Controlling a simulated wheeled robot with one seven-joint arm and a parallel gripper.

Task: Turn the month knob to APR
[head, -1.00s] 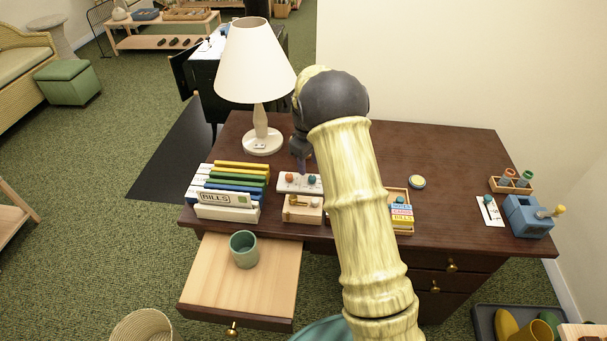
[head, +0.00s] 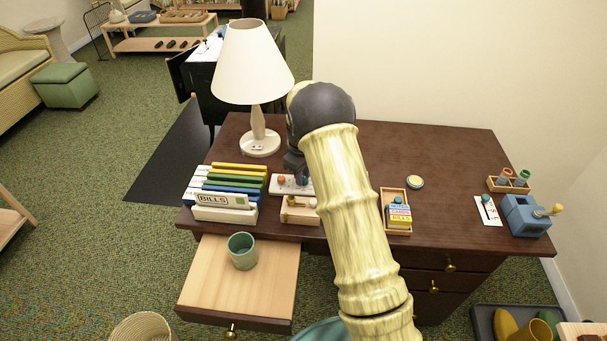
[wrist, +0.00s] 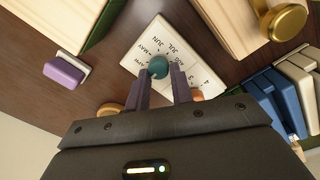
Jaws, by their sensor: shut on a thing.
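The month dial is a white plate (wrist: 150,42) with black month labels; in the wrist view I read APR, MAY, JUN, JUL and AUG around a round teal knob (wrist: 157,67). My gripper (wrist: 158,75) has its two fingers on either side of this knob and is shut on it. No pointer mark on the knob is clear, so I cannot tell which month it shows. In the head view the white plate (head: 280,188) lies on the desk behind a small wooden box, partly covered by my gripper. An orange knob (head: 281,181) is beside it.
The lamp (head: 258,140) and the upright folders (head: 225,205) stand left of the dial. The wooden box (head: 296,211) is close in front. A purple-topped block (wrist: 65,72) lies near the plate. A card tray (head: 396,228) is to the right. The open drawer (head: 270,285) holds a green cup (head: 242,251).

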